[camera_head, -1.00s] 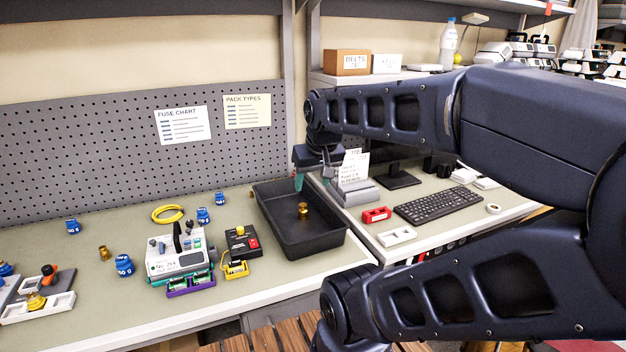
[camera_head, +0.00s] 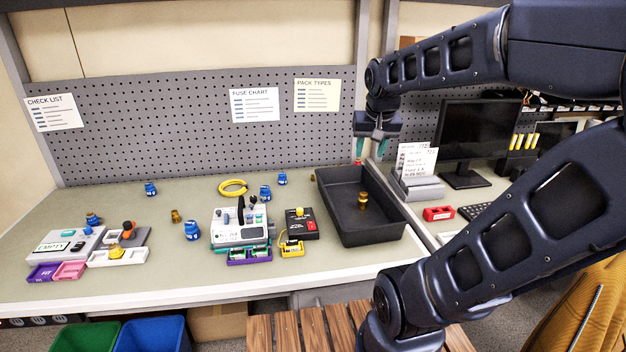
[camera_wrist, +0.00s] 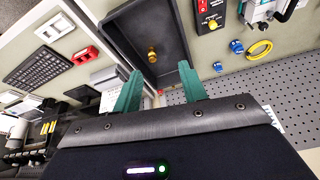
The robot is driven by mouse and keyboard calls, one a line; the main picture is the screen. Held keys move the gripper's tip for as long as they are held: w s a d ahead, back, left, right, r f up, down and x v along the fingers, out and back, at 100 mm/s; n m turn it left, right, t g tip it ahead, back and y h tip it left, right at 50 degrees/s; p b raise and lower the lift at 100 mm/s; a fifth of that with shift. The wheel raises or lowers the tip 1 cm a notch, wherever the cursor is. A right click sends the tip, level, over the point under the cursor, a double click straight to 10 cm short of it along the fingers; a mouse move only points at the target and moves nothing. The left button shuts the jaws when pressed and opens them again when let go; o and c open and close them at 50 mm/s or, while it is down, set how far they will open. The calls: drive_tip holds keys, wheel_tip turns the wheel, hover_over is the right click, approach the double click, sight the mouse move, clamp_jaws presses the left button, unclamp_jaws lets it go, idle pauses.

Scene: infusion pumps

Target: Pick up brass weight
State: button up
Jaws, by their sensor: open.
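A brass weight (camera_head: 363,201) stands in the black tray (camera_head: 400,222) on the bench. It also shows in the wrist view (camera_wrist: 152,54), beyond and between my fingertips. My gripper (camera_head: 371,148) is open and empty, with its green fingers (camera_wrist: 160,70) apart, and appears above the back part of the tray. The fingers do not touch the weight. A second, smaller brass piece (camera_head: 176,216) stands on the bench at left, beside a blue weight (camera_head: 192,231).
A grey infusion pump (camera_head: 238,234) and a black box with a yellow knob (camera_head: 299,224) stand left of the tray. A card stand (camera_head: 417,188), red holder (camera_head: 438,213) and monitor (camera_head: 478,135) are to its right. The pegboard (camera_head: 200,120) rises behind.

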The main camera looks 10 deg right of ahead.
drive_tip(key=w+m, duration=0.2)
drive_tip(key=w, duration=1)
drive_tip(key=m+g+h, duration=0.1)
drive_tip(key=m+h, duration=0.2)
drive_tip(key=m, duration=0.4)
hover_over(313, 178)
drive_tip(key=s+a, duration=0.2)
drive_tip(key=a, duration=0.1)
wheel_tip(313, 178, down, 23)
drive_tip(key=x, duration=1)
drive_tip(key=shift+s+f, duration=0.1)
clamp_jaws()
